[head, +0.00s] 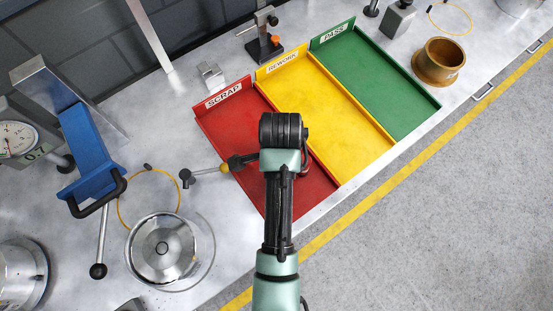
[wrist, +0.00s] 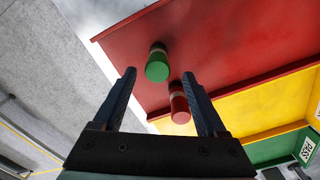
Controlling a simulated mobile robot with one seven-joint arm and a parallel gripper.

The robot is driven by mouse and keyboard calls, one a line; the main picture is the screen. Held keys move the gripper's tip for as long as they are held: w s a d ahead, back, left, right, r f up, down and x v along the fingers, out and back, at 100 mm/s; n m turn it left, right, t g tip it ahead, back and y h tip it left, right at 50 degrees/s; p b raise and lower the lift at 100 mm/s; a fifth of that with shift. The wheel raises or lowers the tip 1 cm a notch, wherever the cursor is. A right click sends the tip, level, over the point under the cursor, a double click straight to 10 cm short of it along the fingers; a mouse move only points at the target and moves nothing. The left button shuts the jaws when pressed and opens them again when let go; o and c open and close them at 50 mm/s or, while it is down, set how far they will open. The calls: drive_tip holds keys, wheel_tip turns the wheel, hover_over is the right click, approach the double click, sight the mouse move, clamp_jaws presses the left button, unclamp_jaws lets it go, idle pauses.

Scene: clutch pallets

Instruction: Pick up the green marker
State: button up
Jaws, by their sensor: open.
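The green marker (wrist: 157,63), a short cylinder with a pale band, is on the red SCRAP tray (wrist: 220,45) in the wrist view. A similar red marker (wrist: 179,103) is close by, nearer the tray's edge. My gripper (wrist: 159,76) is open, with its two dark fingers apart. In that view the green marker appears between and just beyond the fingertips, with nothing held. The red marker appears beside the right finger. In the head view my arm covers part of the red tray (head: 226,130), and neither marker can be made out.
The yellow REWORK tray (head: 335,105) and green PASS tray (head: 385,85) adjoin the red one. A brass bushing (head: 438,62) stands at right. A blue fixture (head: 88,145), a dial gauge (head: 17,138) and a round metal part (head: 162,248) stand at left.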

wheel_tip(320, 180, down, 3)
drive_tip(key=shift+r, duration=0.15)
drive_tip(key=f, duration=0.1)
drive_tip(key=f+p, duration=0.1)
drive_tip(key=f, duration=0.2)
drive_tip(key=shift+s+a, duration=0.3)
drive_tip(key=shift+f, duration=0.6)
clamp_jaws()
